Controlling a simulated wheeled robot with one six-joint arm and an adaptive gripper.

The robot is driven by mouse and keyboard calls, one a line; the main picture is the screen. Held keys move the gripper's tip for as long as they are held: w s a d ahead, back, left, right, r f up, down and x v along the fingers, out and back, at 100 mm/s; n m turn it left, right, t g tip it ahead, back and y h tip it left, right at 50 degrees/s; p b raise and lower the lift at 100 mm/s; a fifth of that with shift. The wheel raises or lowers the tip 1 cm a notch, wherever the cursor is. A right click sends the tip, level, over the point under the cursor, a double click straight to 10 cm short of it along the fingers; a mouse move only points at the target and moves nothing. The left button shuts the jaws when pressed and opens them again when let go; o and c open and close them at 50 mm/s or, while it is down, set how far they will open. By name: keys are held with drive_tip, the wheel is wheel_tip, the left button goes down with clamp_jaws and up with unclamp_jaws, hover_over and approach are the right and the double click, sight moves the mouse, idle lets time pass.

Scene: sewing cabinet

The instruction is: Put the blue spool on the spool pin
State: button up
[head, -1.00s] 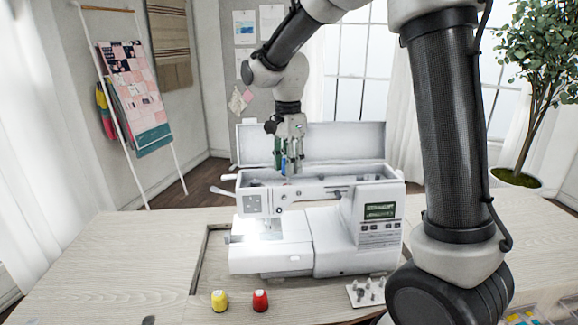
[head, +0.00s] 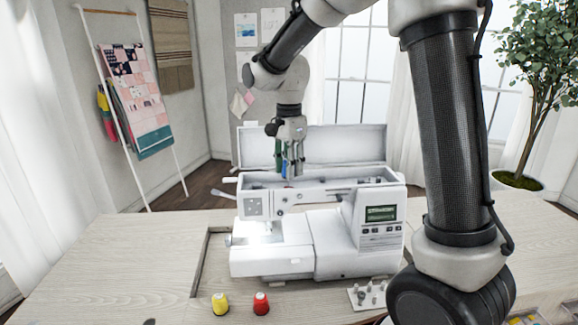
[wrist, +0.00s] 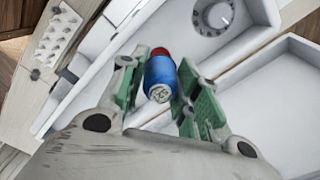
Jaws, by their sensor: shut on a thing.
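My gripper (wrist: 160,98) is shut on the blue spool (wrist: 160,78), which sits between its green finger pads in the wrist view. In the head view, my gripper (head: 291,170) hangs above the open top of the white sewing machine (head: 325,243), in front of its raised lid (head: 345,148). Only a little blue of the spool shows there between the fingers. I cannot make out the spool pin for certain; the machine's top compartment is partly hidden by its front wall and by my gripper.
A yellow spool (head: 220,304) and a red spool (head: 261,303) stand on the wooden table (head: 120,265) in front of the machine. A small white pegged holder (head: 368,296) is right of them. The raised lid stands close behind my gripper. The table's left side is clear.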

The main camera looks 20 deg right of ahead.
drive_tip(key=shift+f, duration=0.7)
idle(0.5)
drive_tip(key=shift+f, duration=0.4)
drive_tip(key=shift+f, duration=0.1)
drive_tip(key=o, duration=0.9)
drive_tip(key=shift+c, duration=0.2)
wheel_tip(320, 180, up, 12)
